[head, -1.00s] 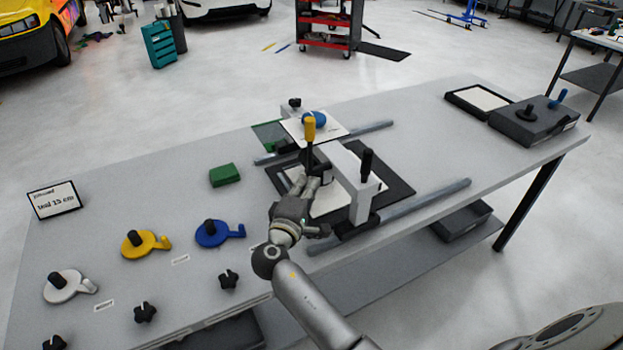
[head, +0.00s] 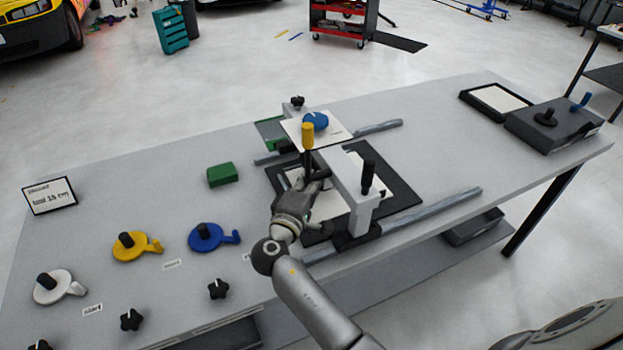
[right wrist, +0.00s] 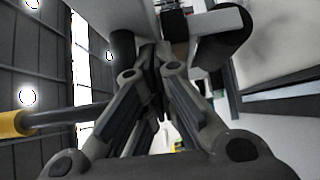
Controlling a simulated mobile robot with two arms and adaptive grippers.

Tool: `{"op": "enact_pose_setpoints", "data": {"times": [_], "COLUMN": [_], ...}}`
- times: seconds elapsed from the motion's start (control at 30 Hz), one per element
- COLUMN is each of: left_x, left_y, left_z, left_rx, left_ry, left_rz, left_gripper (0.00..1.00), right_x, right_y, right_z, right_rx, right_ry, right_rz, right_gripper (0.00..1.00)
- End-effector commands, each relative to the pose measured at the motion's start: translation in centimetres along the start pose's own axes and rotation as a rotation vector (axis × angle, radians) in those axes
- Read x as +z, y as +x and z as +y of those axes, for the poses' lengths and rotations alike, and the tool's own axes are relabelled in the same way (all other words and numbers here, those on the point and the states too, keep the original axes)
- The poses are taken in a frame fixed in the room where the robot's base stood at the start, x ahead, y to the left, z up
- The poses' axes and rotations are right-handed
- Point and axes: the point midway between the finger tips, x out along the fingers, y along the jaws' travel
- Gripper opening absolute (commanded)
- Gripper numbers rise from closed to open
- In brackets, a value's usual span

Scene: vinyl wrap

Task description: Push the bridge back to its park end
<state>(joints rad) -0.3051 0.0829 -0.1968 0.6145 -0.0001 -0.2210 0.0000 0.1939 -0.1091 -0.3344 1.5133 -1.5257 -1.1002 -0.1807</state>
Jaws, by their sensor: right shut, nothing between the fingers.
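The bridge (head: 350,182) is a pale grey beam standing across two rails, with a black upright handle (head: 368,176) near its front end. My right gripper (head: 322,177) is shut and empty, low at the bridge's left side. I cannot tell whether its fingertips touch the beam. In the right wrist view the shut fingers (right wrist: 152,60) point at a pale surface with dark rounded parts beside it. A yellow-topped black rod (head: 308,136) stands just behind the gripper. The front rail (head: 430,213) runs on to the right of the bridge. My left gripper is out of view.
A dark mat (head: 408,195) with white sheets lies under the bridge. A blue knob (head: 315,121) sits on a white card behind. A green block (head: 222,174), yellow (head: 136,246) and blue (head: 212,237) levers are left. A dark box (head: 550,128) stands far right.

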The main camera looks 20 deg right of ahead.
Motion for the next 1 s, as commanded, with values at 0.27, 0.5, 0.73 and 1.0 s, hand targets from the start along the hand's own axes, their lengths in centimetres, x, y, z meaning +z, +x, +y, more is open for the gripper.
{"op": "enact_pose_setpoints", "data": {"times": [0.27, 0.5, 0.73, 1.0], "left_x": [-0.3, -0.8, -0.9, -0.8], "left_y": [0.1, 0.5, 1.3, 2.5], "left_z": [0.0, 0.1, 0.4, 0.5], "left_rx": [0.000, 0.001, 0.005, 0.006], "left_ry": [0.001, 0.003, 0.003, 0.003], "left_rz": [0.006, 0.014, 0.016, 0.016], "left_gripper": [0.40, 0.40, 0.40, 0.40], "right_x": [3.1, 8.7, 14.5, 20.4], "right_y": [3.0, 8.5, 14.3, 20.2], "right_z": [0.0, 0.1, 0.1, 0.0], "right_rx": [0.004, 0.008, 0.006, 0.004], "right_ry": [-0.004, -0.005, -0.004, -0.002], "right_rz": [-0.007, -0.010, -0.009, -0.008], "right_gripper": [0.00, 0.00, 0.00, 0.00]}}
